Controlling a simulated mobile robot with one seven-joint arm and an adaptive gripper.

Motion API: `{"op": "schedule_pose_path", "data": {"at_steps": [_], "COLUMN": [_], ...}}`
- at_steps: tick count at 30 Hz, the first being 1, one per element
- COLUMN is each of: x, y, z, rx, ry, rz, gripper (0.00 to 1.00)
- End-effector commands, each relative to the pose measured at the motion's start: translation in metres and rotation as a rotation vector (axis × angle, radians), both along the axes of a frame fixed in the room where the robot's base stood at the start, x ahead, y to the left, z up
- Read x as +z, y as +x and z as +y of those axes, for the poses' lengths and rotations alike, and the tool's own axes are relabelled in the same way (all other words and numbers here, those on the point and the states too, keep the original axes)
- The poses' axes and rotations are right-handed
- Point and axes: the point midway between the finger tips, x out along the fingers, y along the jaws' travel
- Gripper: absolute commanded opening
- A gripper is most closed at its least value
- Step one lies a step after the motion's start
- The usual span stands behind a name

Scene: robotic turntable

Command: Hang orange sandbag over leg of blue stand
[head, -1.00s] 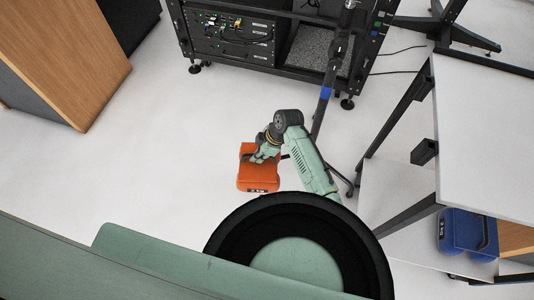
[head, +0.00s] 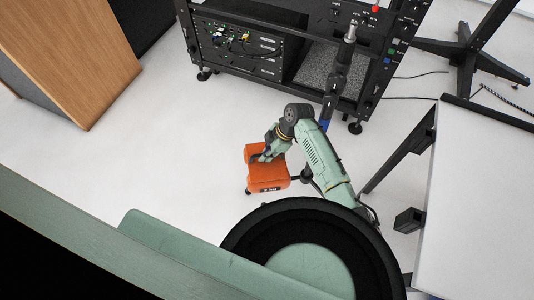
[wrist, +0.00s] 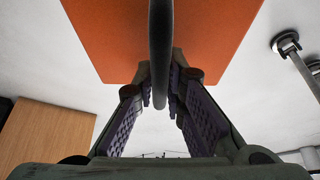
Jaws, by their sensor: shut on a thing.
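The orange sandbag (head: 267,177) hangs from my gripper (head: 265,155) just left of the stand's base. My gripper is shut on its black handle; in the wrist view the handle (wrist: 161,50) runs between the finger pads, with the orange sandbag (wrist: 95,35) behind it. The stand is a dark pole (head: 338,85) with a blue band (head: 325,125). A dark leg (head: 299,179) runs left from its base towards the sandbag, and a small black foot shows at the sandbag's lower left. The sandbag hides the part between; I cannot tell if they touch.
A black equipment rack (head: 290,55) stands behind the pole. A white table (head: 475,200) with dark legs is at right. A wooden cabinet (head: 70,50) is at far left. The floor (head: 170,150) left of the sandbag is clear. The blue sandbag is out of view.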

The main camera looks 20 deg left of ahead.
Motion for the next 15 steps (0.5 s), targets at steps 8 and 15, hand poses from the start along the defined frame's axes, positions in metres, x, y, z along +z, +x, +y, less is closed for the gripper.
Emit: {"op": "schedule_pose_path", "data": {"at_steps": [8, 15], "x": [-0.002, -0.014], "y": [0.001, 0.001], "z": [0.001, 0.001], "rx": [0.000, -0.001], "ry": [0.005, 0.005], "rz": [-0.002, -0.002], "gripper": [0.00, 0.00]}}
